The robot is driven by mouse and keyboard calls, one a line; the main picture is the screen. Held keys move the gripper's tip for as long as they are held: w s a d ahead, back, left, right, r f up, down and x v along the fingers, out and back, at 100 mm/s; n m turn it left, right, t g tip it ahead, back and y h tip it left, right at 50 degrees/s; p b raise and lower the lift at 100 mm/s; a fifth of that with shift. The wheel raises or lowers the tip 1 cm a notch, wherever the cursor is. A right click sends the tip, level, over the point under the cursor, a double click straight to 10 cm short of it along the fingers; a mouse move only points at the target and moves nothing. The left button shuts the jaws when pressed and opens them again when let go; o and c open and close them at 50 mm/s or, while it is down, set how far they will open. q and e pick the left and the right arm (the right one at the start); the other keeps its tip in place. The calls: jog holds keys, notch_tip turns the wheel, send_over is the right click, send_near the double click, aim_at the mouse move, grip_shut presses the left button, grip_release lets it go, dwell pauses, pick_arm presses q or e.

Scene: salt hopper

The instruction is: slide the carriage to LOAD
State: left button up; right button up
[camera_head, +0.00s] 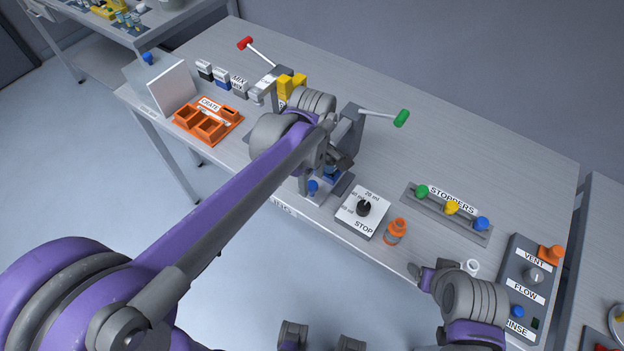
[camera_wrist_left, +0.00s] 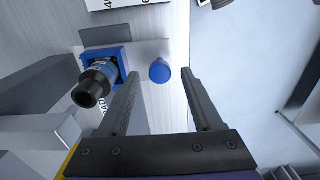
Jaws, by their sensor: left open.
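The carriage, a blue square holder (camera_wrist_left: 87,58) with a dark-necked bottle (camera_wrist_left: 95,83) in it, shows in the left wrist view on a pale plate. A blue knob (camera_wrist_left: 159,71) stands beside it at the plate's end. In the head view the knob (camera_head: 313,186) is at the table's front edge, and my left wrist partly hides the carriage. My left gripper (camera_wrist_left: 160,80) is open; in its wrist view the knob appears between the fingertips, with no clear contact. My right gripper (camera_head: 440,277) is at the front right edge; its finger opening is unclear.
A green-handled lever (camera_head: 402,118) and a red-handled lever (camera_head: 245,43) rise behind. A STOP dial box (camera_head: 362,213) and an orange-capped bottle (camera_head: 396,231) stand right of the carriage. Further right are the stoppers rack (camera_head: 470,228) and FLOW panel (camera_head: 524,291). An orange crate (camera_head: 207,122) lies left.

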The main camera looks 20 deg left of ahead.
pick_arm(q)
jog(key=shift+f, duration=0.45)
jog(key=shift+c, duration=0.3)
grip_shut()
dwell(0.9)
